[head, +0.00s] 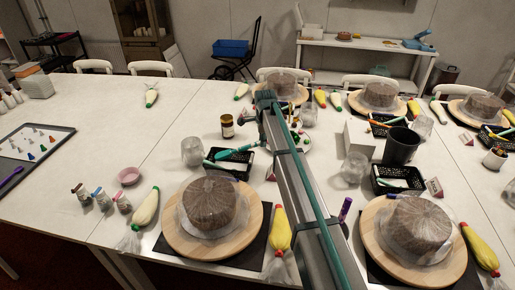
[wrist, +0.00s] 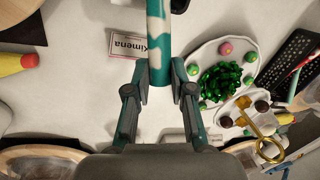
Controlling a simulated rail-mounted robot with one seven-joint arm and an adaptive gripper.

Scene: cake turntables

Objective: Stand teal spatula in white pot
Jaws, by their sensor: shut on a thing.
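My gripper (wrist: 160,88) is shut on the teal spatula's handle (wrist: 158,42), which looks teal marbled with white and runs up out of the wrist view. In the head view the teal spatula (head: 238,151) lies roughly level over the black basket, its broad end to the left. I cannot single out the white pot with certainty. A small white container (head: 494,159) with a dark top stands at the far right.
Wrapped cakes (head: 211,203) on round boards stand in front, with yellow piping bags (head: 279,232) beside them. A black basket (head: 236,170) lies under the spatula. A name card (wrist: 133,44) and a plate of decorations (wrist: 207,62) lie below my gripper. Clear cups (head: 192,152) stand nearby.

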